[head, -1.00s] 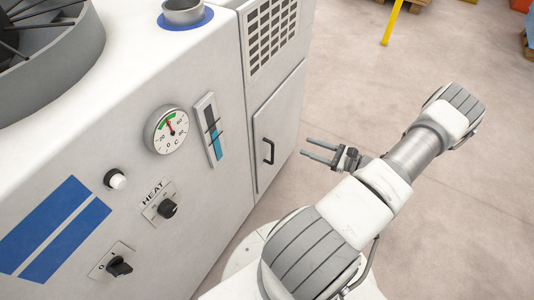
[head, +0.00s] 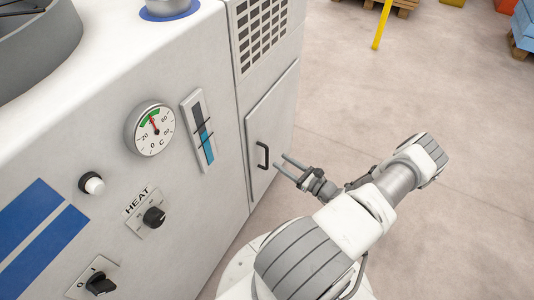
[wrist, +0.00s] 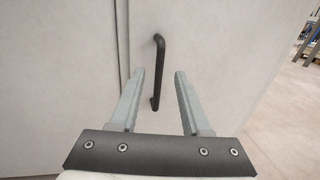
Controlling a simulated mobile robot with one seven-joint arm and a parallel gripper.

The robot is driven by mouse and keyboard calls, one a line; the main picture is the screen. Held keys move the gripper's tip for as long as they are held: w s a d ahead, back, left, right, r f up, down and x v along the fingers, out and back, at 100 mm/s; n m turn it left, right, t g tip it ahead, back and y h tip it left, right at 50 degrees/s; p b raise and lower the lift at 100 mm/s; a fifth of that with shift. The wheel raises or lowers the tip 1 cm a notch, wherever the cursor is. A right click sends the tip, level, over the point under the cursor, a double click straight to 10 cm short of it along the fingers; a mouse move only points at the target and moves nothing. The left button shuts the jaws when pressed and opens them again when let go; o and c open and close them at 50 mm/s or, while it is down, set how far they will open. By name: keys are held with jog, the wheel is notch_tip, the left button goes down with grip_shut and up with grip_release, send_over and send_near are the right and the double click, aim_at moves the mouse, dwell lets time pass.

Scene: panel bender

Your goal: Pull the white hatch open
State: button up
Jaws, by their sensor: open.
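The white hatch (head: 271,128) is a flat door on the machine's front, below a vent grille. It looks shut. Its black bar handle (head: 262,155) is upright near the hatch's left edge. My gripper (head: 280,167) is open and empty, with its two fingers pointing at the handle from the right and a little below. In the wrist view the handle (wrist: 158,72) stands between the two fingers (wrist: 157,76) as seen, beyond their tips. The hatch (wrist: 215,60) fills the background there. I see no contact between fingers and handle.
The white machine body (head: 180,190) stands left of the hatch, with a dial (head: 150,129), a level gauge (head: 198,130) and knobs. Open floor (head: 440,90) lies to the right. A yellow post (head: 381,25) and pallets are far back.

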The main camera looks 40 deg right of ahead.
jog(key=w, duration=0.2)
jog(key=w+a, duration=0.1)
jog(key=w, duration=0.2)
jog(key=w+b, duration=0.1)
jog(key=w, duration=0.1)
jog(key=shift+w+a, duration=0.25)
jog(key=shift+w, duration=0.15)
jog(key=shift+c, duration=0.3)
grip_shut()
dwell(0.7)
